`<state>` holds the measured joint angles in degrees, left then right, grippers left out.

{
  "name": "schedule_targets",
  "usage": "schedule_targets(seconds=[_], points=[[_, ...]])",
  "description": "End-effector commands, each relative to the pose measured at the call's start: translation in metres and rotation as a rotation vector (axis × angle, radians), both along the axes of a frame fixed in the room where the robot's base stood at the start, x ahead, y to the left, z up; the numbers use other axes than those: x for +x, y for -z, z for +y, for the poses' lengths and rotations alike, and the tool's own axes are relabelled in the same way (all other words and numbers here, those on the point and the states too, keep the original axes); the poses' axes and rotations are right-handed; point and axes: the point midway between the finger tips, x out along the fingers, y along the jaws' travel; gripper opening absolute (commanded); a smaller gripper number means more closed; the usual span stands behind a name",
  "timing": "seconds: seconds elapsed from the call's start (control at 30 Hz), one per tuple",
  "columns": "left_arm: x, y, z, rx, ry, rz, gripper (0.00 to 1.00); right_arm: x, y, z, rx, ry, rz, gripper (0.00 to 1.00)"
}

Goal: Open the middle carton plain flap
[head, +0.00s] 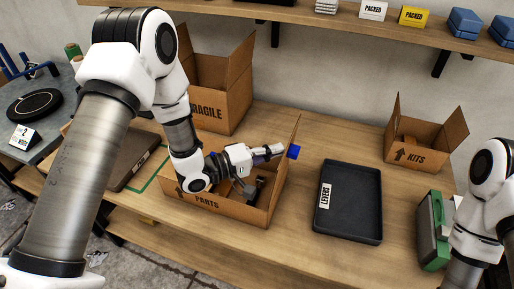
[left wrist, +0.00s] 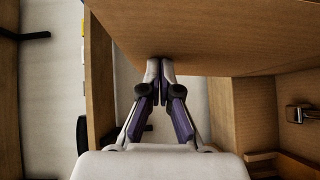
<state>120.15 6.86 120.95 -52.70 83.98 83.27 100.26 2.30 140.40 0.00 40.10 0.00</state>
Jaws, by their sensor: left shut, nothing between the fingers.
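The middle carton, marked PARTS (head: 207,202), sits on the workbench with its top open to view and dark items inside. A plain brown flap (head: 286,168) stands up steeply on its right side. A small blue piece (head: 294,152) shows beside that flap; how it is fixed is unclear. My left gripper (head: 278,150) is shut and empty, above the carton at the inner side of the flap. In the left wrist view its closed fingertips (left wrist: 160,66) are at the edge of a brown cardboard panel (left wrist: 215,35); contact is unclear. My right gripper is out of view.
A FRAGILE carton (head: 230,104) stands behind, and a KITS carton (head: 428,145) at the back right. A black LEVERS tray (head: 355,205) lies right of the middle carton. A green case (head: 431,232) stands near my right arm. A shelf (head: 290,14) runs above.

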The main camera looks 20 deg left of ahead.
Motion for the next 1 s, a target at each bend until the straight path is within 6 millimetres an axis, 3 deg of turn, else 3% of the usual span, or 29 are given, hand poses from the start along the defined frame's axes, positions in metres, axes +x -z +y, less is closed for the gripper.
schedule_targets(seconds=[0.1,0.4,1.0], points=[[-0.001,-0.007,-0.015,0.097,0.004,-0.004,0.0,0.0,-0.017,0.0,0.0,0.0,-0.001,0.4],[-0.002,-0.002,-0.038,0.29,0.002,-0.011,0.0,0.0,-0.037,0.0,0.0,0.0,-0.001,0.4],[-0.002,0.004,-0.045,0.377,-0.001,-0.015,0.0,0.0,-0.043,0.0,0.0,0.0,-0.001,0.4]])
